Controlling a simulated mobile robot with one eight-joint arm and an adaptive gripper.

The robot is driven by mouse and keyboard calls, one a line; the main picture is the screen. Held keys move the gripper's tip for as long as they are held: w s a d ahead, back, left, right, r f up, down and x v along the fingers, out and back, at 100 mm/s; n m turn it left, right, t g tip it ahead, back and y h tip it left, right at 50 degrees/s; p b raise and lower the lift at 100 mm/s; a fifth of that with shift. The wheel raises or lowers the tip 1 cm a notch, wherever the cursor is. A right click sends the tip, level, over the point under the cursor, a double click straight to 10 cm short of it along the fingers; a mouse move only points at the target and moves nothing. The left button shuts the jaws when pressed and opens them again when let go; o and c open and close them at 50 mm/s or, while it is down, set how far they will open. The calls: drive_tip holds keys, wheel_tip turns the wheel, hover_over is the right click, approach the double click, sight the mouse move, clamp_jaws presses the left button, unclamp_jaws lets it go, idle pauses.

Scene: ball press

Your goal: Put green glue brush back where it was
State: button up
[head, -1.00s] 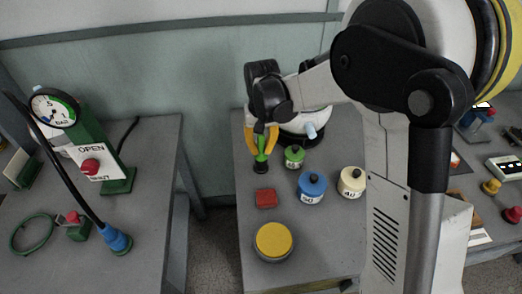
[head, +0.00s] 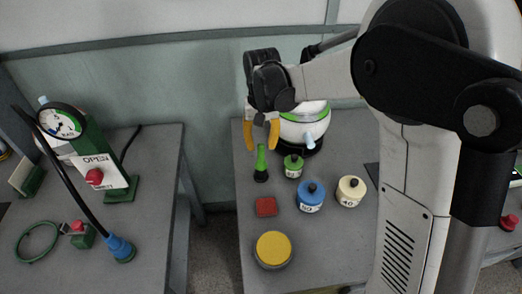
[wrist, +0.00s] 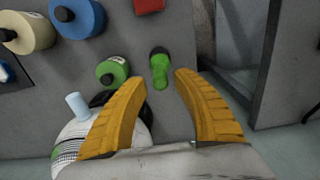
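The green glue brush (head: 261,161) stands upright on the grey table, its dark end down, left of a small green pot (head: 292,166). My gripper (head: 261,146) is open and empty, its yellow fingers spread above the brush. In the wrist view the brush (wrist: 160,72) lies just beyond the gap between the open fingertips (wrist: 161,84), with nothing held. The small green pot (wrist: 112,71) is beside it there.
A blue weight (head: 311,197), a cream weight (head: 351,191), a red square block (head: 266,207) and a yellow round-topped button (head: 273,249) stand nearby. A white round machine (head: 303,127) is behind. A gap separates the left table (head: 155,200).

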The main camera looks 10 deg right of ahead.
wheel_tip(320, 180, up, 6)
drive_tip(key=shift+f+p, duration=0.15)
drive_tip(key=shift+p, duration=0.6)
drive_tip(key=shift+s+d, duration=0.1)
drive_tip(key=s+d+r+t, duration=0.4)
drive_tip(key=s+d+r, duration=0.35)
drive_tip(key=s, duration=0.35)
drive_tip(key=s+d+f+t, duration=0.1)
drive_tip(key=s+d+t, duration=0.2)
drive_tip(key=s, duration=0.6)
drive_tip(key=shift+s+d+f, duration=0.2)
drive_tip(key=shift+s+d, duration=0.05)
drive_tip(key=shift+d, duration=0.15)
